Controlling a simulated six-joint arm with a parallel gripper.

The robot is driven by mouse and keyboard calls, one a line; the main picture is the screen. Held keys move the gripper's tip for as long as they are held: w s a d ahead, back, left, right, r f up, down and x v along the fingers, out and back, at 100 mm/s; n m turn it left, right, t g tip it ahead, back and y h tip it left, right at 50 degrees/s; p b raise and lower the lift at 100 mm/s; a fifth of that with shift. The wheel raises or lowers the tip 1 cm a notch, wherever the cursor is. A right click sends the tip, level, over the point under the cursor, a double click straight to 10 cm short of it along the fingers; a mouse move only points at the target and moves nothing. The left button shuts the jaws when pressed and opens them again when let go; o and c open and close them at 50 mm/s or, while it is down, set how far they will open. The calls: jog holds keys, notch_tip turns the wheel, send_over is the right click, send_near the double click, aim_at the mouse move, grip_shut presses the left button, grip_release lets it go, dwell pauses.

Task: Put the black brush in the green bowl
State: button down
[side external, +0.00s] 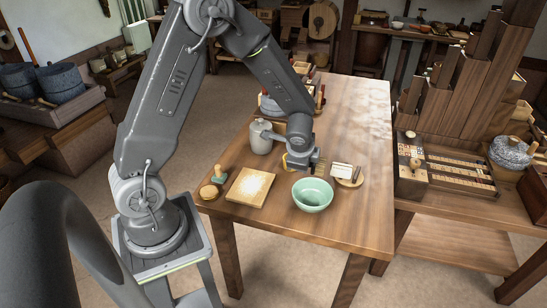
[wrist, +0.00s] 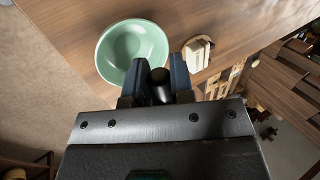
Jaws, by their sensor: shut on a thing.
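The green bowl (side external: 312,196) stands on the wooden table near its front edge; in the wrist view it (wrist: 132,50) lies just beyond and left of my fingers. My gripper (wrist: 155,82) is shut on the black brush (wrist: 160,86), whose dark rounded end shows between the two fingers. In the side view my gripper (side external: 305,166) is just behind the bowl, beside its far rim, not over its middle. A small brown tuft, possibly the brush's bristles, shows at its right there. The rest of the brush is hidden by my gripper.
A round board with a pale block (side external: 346,174) is right of the bowl. A square board with pale powder (side external: 250,187), a stamp (side external: 219,174) and a small round wooden piece (side external: 208,192) are left. A grey jar (side external: 261,137) stands behind. The table's right side is clear.

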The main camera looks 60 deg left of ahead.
jog(key=shift+w+d+r, duration=0.1)
jog(key=shift+w+d, duration=0.3)
jog(key=shift+d, duration=0.15)
send_over(302, 200)
jog(key=shift+f, duration=4.1)
jog(key=c, duration=0.9)
grip_release()
jog(key=shift+r, duration=3.55)
